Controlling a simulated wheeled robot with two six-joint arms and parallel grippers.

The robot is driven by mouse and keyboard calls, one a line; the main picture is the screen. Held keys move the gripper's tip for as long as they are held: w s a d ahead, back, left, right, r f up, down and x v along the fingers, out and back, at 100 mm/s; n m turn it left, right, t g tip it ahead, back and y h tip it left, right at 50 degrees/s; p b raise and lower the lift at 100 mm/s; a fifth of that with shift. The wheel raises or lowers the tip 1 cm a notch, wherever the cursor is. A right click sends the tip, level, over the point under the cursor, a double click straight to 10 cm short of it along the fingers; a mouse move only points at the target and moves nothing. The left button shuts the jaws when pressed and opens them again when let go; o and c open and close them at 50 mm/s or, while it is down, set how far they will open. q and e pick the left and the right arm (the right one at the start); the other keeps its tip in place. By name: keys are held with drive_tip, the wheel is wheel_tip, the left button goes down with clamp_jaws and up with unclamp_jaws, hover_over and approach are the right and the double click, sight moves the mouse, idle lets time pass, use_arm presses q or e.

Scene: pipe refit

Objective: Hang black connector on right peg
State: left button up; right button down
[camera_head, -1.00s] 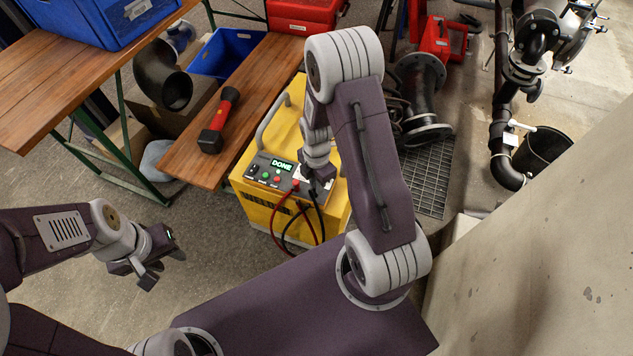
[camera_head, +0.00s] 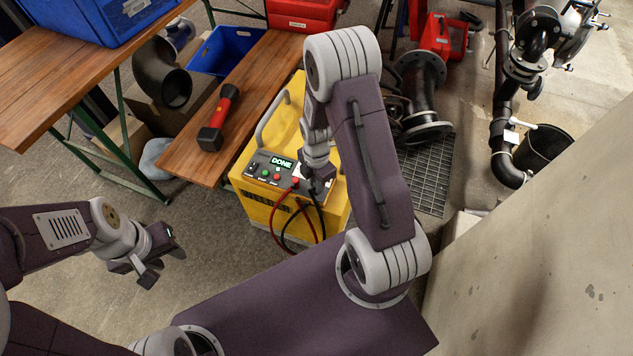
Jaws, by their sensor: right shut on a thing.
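The yellow machine (camera_head: 262,212) stands on the floor in the middle, with a panel reading DONE (camera_head: 282,163). My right gripper (camera_head: 316,190) is at the right end of this panel, shut on the black connector, which is mostly hidden by the fingers. A black cable (camera_head: 322,222) hangs down from there. The red connector (camera_head: 295,182) sits just left of my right gripper, with a red cable (camera_head: 272,215) looping down. The pegs cannot be made out behind my gripper and arm. My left gripper (camera_head: 138,274) is open and empty over the floor at the left.
A wooden bench with a red and black flashlight (camera_head: 218,120) and a blue bin (camera_head: 226,50) is left of the machine. A floor grate (camera_head: 432,180) and black pipes (camera_head: 424,95) lie to the right. A concrete wall (camera_head: 540,260) fills the lower right.

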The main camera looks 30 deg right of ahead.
drive_tip(key=shift+f, duration=0.35)
drive_tip(key=shift+f, duration=0.25)
idle(0.4)
drive_tip(key=c, duration=1)
unclamp_jaws()
drive_tip(key=shift+c, duration=0.2)
drive_tip(key=shift+r, duration=0.1)
wheel_tip(320, 180, up, 8)
drive_tip(key=p, duration=0.7)
drive_tip(key=shift+f, duration=0.35)
